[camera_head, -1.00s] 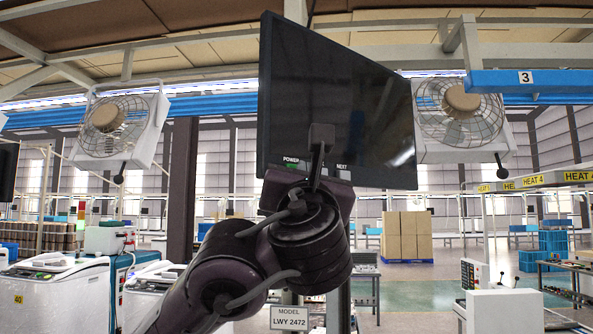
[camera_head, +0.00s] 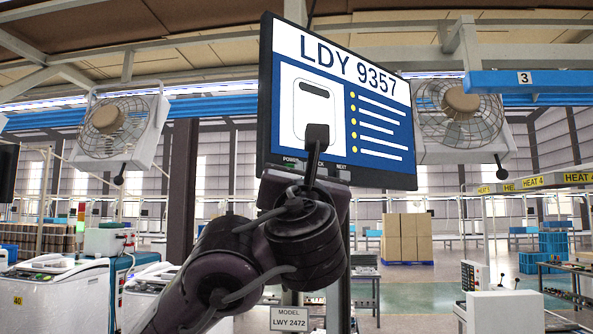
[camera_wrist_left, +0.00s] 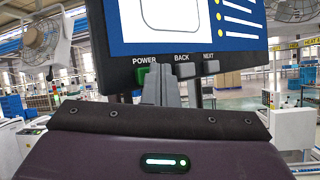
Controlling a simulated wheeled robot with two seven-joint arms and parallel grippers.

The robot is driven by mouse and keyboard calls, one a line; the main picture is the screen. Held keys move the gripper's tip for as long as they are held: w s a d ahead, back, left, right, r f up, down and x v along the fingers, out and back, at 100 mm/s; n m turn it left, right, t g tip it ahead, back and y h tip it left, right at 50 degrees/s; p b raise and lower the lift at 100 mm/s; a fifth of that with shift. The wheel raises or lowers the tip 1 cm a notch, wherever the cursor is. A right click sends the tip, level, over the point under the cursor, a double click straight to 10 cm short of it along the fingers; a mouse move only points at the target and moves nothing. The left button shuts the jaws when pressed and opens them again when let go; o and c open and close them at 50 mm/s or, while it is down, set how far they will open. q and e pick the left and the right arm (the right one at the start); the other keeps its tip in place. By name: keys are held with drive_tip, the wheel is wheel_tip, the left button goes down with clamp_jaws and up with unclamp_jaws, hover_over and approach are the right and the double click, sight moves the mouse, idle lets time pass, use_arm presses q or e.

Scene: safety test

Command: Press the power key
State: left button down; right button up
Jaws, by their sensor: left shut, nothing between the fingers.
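The monitor (camera_head: 270,95) is lit and shows "LDY 9357", a drawing of a device and several bulleted lines. The wrist view shows keys below the screen labelled POWER, BACK and NEXT. The green power key (camera_wrist_left: 141,75) is at the left, partly hidden by my gripper; the back key (camera_wrist_left: 184,70) and next key (camera_wrist_left: 212,67) are grey. My left gripper (camera_wrist_left: 160,72) is shut and empty, its tips at the key row beside the power key. Whether they touch it I cannot tell. In the head view the gripper (camera_head: 318,138) overlaps the screen's lower edge.
A placard (camera_head: 289,319) below reads "MODEL LWY 2472". Fans (camera_head: 120,125) hang on both sides of the monitor. White machines (camera_head: 55,290) stand at the left, and stacked cartons (camera_head: 406,237) stand in the background.

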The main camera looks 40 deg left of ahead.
use_arm(q)
drive_tip(key=shift+d, duration=0.25)
drive_tip(key=shift+s+d, duration=0.1)
drive_tip(key=d, duration=0.2)
drive_tip(key=s+d, duration=0.1)
drive_tip(key=d, duration=0.2)
drive_tip(key=shift+s+d+p, duration=0.2)
drive_tip(key=shift+d+p, duration=0.1)
idle(0.4)
